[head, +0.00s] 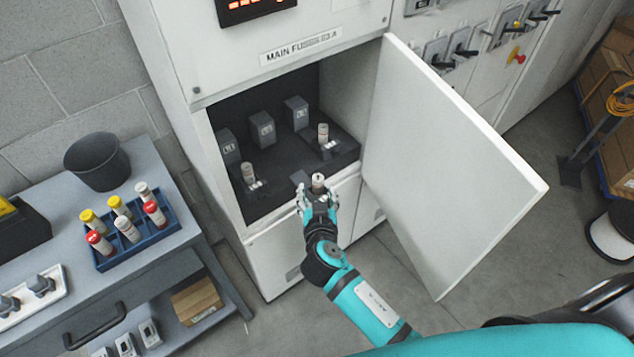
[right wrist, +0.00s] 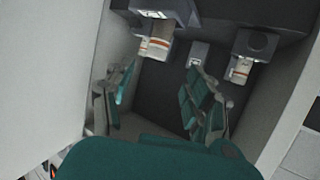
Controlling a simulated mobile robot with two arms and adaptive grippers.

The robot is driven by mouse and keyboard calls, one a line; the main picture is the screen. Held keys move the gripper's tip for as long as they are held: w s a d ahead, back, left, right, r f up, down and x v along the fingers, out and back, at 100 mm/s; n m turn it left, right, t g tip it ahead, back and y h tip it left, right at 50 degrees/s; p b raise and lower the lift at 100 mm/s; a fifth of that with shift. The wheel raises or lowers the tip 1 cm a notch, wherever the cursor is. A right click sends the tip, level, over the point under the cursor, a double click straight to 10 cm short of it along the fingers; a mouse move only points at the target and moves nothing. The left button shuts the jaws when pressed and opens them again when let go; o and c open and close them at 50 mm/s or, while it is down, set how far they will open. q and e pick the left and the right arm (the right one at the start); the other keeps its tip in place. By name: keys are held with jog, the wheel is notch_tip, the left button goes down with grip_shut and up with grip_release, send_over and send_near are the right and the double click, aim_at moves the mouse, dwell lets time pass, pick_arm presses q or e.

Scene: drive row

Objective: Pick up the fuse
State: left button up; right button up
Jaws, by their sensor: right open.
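A pale fuse (head: 318,182) shows at the fingertips of my right gripper (head: 318,196), just in front of the open fuse compartment. The gripper is open around its lower part; I cannot tell whether the fingers touch it. Two more pale fuses stand inside the compartment, one on the left (head: 247,172) and one on the right (head: 323,133). In the right wrist view, my fingers (right wrist: 162,95) are spread apart. A white fuse with red bands (right wrist: 155,46) shows between and beyond them, and another fuse (right wrist: 240,69) shows to the right. My left gripper is not in view.
The open cabinet door (head: 455,165) stands close to the right of my arm. The grey bench (head: 160,165) on the left carries a blue crate (head: 150,255) of fuses with coloured caps, a dark bin (head: 97,162) and a white tray (head: 35,305).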

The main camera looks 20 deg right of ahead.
aim_at(318, 179)
jog(key=shift+w+d+f, duration=0.15)
jog(key=shift+w+d, duration=0.05)
jog(key=shift+w, duration=0.3)
jog(key=shift+w+d+p, duration=0.15)
jog(key=shift+w+p, duration=0.2)
jog(key=shift+p, duration=0.05)
jog(key=p+x, duration=0.1)
jog(key=x, duration=0.2)
jog(key=shift+w+d, duration=0.15)
jog(key=shift+d, duration=0.05)
jog(key=shift+w+f, duration=0.2)
jog(key=shift+w, duration=0.15)
jog(key=shift+w+d+f, duration=0.1)
jog(key=shift+w+f, duration=0.05)
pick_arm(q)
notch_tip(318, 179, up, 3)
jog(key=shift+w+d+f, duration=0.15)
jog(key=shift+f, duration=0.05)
pick_arm(e)
jog(key=shift+c, duration=0.4)
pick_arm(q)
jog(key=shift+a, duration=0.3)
pick_arm(e)
grip_shut()
